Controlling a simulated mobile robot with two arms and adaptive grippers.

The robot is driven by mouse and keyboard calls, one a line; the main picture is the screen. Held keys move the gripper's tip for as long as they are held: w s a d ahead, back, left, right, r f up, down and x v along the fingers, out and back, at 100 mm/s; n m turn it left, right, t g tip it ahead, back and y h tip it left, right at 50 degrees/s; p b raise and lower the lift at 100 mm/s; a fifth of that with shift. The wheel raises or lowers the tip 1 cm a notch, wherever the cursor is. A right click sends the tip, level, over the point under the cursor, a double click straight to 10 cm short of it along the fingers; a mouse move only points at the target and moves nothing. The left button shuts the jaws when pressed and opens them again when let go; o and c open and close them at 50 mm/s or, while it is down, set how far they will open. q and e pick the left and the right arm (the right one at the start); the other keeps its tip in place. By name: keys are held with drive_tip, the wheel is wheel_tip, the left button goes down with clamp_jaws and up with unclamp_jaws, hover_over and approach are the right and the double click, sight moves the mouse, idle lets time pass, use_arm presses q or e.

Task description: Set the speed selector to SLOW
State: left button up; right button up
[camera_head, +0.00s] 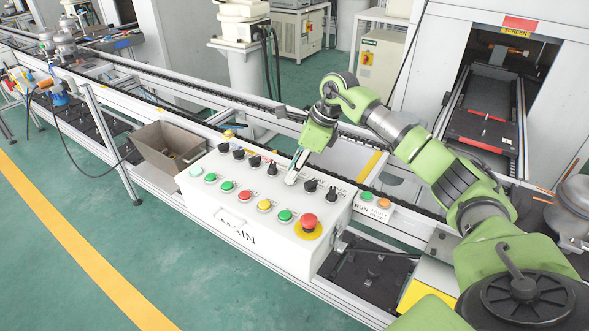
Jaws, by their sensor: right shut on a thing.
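The white control box (262,250), marked MAIN, stands in the centre with a row of black selector knobs along the back of its sloped top. My right gripper (292,179) reaches down to this row from behind and is shut on one knob, between the black knob on its left (271,168) and the black knob on its right (310,186). The fingers hide the held knob, so I cannot tell which way it points. The small labels behind the knobs are partly covered and too small to read surely. My left gripper is not in view.
Green, red and yellow buttons line the box's front, with a red emergency stop (309,221) at the right. A small RUN box (376,204) sits to the right. A grey bin (168,153) stands to the left. The conveyor rail runs behind.

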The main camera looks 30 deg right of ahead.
drive_tip(key=o, duration=1.1)
drive_tip(key=v, duration=1.2)
drive_tip(key=shift+w+a, duration=0.1)
